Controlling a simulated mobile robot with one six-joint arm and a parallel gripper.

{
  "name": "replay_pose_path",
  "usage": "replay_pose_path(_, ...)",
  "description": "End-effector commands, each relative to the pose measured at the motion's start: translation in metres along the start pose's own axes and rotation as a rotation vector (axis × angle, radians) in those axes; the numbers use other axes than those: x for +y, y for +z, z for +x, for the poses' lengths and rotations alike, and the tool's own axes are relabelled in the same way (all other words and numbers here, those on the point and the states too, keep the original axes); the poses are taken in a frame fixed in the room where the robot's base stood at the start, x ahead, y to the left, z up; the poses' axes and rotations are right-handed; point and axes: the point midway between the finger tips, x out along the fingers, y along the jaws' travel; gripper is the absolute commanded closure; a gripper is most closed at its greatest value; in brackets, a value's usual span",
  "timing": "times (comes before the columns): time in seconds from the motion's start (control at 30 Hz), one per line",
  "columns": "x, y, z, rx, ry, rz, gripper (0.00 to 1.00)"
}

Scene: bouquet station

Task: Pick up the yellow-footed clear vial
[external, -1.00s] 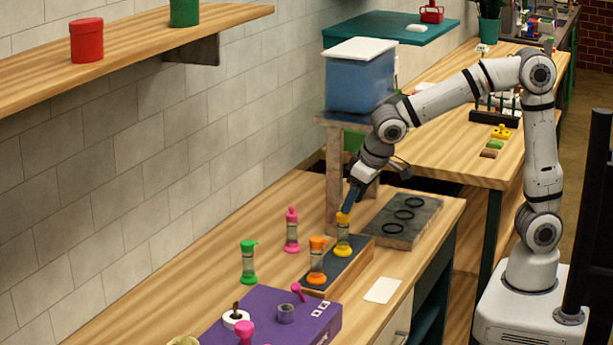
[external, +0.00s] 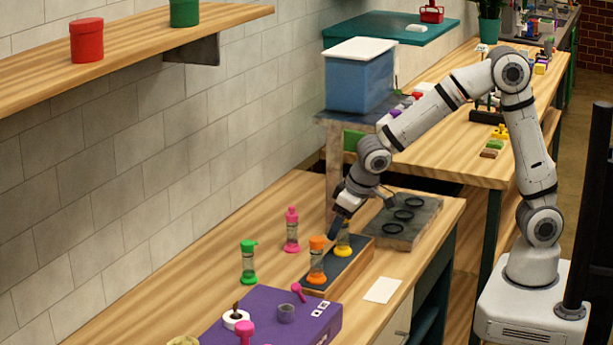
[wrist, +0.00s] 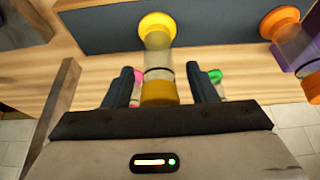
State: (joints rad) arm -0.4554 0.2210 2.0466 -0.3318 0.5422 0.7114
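The yellow-footed clear vial (external: 343,245) stands upright on the dark-topped wooden stand, partly hidden by my gripper in the external view. In the wrist view the vial (wrist: 158,60) runs from its yellow foot down to its yellow cap, which lies between my two fingers. My gripper (wrist: 163,88) is open, with one finger on each side of the vial's cap end and a small gap on both sides. In the external view my gripper (external: 337,225) reaches down at the vial.
An orange-footed vial (external: 316,262) stands on the same stand (external: 352,268), close by. Pink (external: 291,230) and green (external: 248,262) vials stand on the bench to the left. A purple case (external: 270,318) is in front, and a grey plate with rings (external: 410,232) lies behind right.

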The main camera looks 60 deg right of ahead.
Motion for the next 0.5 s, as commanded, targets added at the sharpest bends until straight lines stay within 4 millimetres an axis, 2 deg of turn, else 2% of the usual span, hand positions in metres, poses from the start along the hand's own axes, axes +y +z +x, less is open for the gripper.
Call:
replay_pose_path(0.07, 0.0000, 0.0000, -0.0001, 0.000, 0.000, 0.000, 0.55)
replay_pose_path(0.5, 0.0000, -0.0001, -0.0004, 0.000, 0.000, 0.000, 0.91)
